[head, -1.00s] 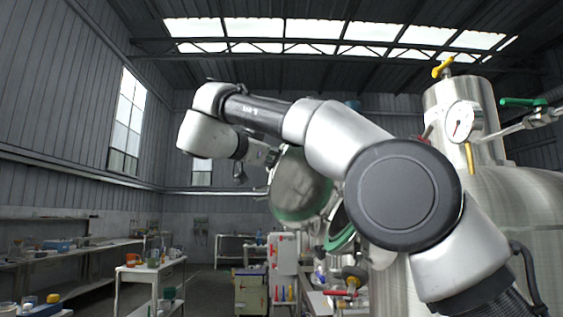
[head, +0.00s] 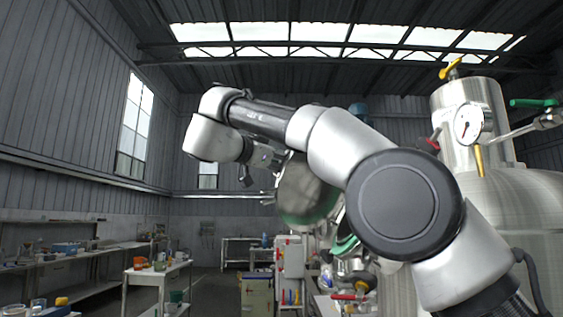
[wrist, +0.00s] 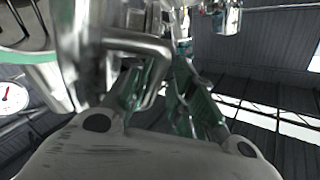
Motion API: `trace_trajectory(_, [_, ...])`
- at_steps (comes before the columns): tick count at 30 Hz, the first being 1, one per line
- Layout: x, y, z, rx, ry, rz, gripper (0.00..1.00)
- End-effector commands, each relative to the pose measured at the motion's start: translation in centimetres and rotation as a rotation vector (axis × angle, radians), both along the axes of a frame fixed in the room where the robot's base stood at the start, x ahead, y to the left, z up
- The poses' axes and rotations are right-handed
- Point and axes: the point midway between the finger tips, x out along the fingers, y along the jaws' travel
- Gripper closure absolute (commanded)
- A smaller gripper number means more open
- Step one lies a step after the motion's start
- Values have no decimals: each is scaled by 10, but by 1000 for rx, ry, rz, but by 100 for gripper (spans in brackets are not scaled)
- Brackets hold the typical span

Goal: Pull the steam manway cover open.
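The steam manway cover (head: 307,197) is a round metal disc with a green-edged rim. It stands swung away from the green-ringed opening (head: 347,247) on the tank's left side, partly behind my arm. My gripper (head: 265,158) is at the cover's upper left in the head view, small and partly hidden. In the wrist view, a bent shiny metal bar (wrist: 140,44) crosses close in front of my gripper's fingers (wrist: 168,90). The fingers reflect green, and I cannot tell whether the bar lies between them.
The steel tank (head: 515,190) fills the right side, with a dial gauge (head: 470,125), yellow handle and green-handled valve. A white cart (head: 160,277) and side benches stand at left. A cabinet (head: 257,295) stands behind. The floor between cart and cabinet looks clear.

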Motion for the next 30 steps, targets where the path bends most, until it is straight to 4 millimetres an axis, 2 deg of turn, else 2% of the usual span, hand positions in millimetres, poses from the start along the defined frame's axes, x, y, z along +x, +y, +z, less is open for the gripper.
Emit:
trace_trajectory(5, [-22, 18, 0, -1, 0, 8, 79])
trace_trajectory(12, [-66, 49, 0, 0, 0, 8, 79])
trace_trajectory(18, [-90, 65, 0, 0, 0, 4, 79])
trace_trajectory(30, [-97, 69, 0, 0, 0, 2, 79])
